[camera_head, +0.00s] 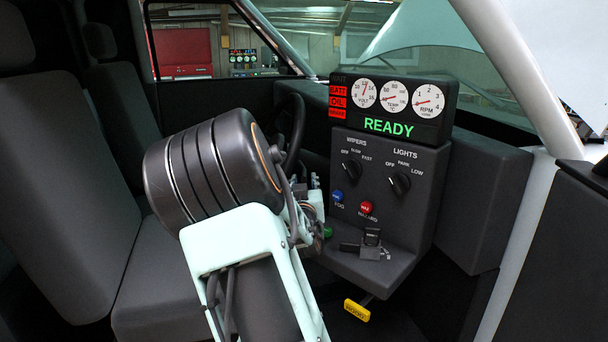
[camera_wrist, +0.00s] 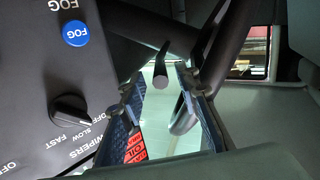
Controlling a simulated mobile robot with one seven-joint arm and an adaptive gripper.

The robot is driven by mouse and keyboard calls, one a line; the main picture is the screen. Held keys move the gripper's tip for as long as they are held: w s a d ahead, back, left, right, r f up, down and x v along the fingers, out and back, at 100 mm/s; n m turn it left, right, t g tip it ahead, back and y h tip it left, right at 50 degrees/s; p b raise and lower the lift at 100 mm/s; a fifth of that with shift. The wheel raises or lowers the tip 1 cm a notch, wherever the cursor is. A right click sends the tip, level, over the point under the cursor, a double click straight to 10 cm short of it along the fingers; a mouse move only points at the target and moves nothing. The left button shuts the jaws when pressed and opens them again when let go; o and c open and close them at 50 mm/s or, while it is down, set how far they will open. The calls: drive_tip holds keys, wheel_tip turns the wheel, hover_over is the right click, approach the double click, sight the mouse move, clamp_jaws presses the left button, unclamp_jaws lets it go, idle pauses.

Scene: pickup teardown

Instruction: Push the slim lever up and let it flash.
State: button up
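A slim dark lever with a round grey end (camera_wrist: 160,80) shows in the wrist view, its stalk running upward in the picture from that end. My gripper (camera_wrist: 161,74) is open, with one finger to each side of the lever's end. A gap shows on both sides, and no contact is visible. I cannot tell how deep the lever sits between the fingertips. In the head view my arm and gripper stand in front of the steering wheel (camera_head: 296,128), left of the dash panel, and I cannot make out the lever there.
The dash panel (camera_head: 436,167) stands close by, with a blue FOG button (camera_head: 338,196), a red hazard button (camera_head: 366,208), a wiper knob (camera_wrist: 69,109) and a lights knob (camera_head: 399,184). The display (camera_head: 389,127) reads READY. A yellow handle (camera_head: 357,310) hangs below. Seats are at the left.

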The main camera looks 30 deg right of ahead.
sight(305, 170)
drive_tip(key=shift+p+x, duration=0.3)
drive_tip(key=shift+x, duration=2)
drive_tip(key=shift+c, duration=0.7)
clamp_jaws()
